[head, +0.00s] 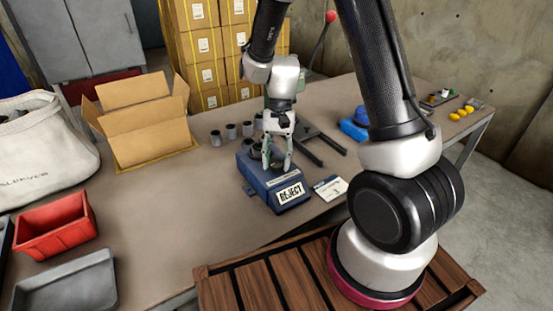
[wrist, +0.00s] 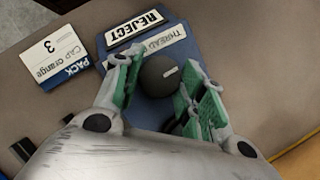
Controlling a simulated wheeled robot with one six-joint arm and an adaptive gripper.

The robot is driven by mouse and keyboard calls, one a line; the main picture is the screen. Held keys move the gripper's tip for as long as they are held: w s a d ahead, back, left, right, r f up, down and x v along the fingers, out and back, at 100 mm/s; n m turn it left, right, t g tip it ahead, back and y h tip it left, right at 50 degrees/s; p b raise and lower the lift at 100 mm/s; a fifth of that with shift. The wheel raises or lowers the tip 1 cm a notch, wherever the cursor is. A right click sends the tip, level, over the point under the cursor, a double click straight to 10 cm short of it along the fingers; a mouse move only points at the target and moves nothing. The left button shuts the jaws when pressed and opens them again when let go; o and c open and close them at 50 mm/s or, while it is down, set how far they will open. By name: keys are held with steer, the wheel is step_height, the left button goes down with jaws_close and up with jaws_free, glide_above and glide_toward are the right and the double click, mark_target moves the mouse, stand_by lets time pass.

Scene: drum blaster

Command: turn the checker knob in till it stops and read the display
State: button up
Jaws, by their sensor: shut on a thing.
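The blue checker box (head: 252,179) stands on the table in the middle of the head view. Its white display (head: 290,194) reads REJECT in black; the same word shows on the display in the wrist view (wrist: 135,27). The round dark knob (wrist: 159,75) has a short white mark pointing to the upper right in the wrist view. My gripper (head: 277,166) points down over the box. Its green-padded fingers stand on both sides of the knob and are shut on it. The label beginning THREAD is partly covered.
A white card (wrist: 54,53) beside the box reads PACK, CAP orange, 3. Several dark cylinders (head: 231,131) stand behind the box, near a black forked frame (head: 322,142). An open carton (head: 145,120), a red bin (head: 55,226) and a grey tray (head: 70,284) are left. Table left of the box is clear.

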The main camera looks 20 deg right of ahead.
steer(key=m+y, duration=0.1)
steer(key=m, duration=0.2)
steer(key=shift+t, duration=0.4)
steer(key=shift+s, duration=0.15)
stand_by(0.6)
steer(key=o, duration=1)
steer(key=shift+w+r, duration=0.2)
steer(key=v, duration=1.1)
steer(key=shift+d+r, duration=0.15)
steer(key=shift+r, duration=0.05)
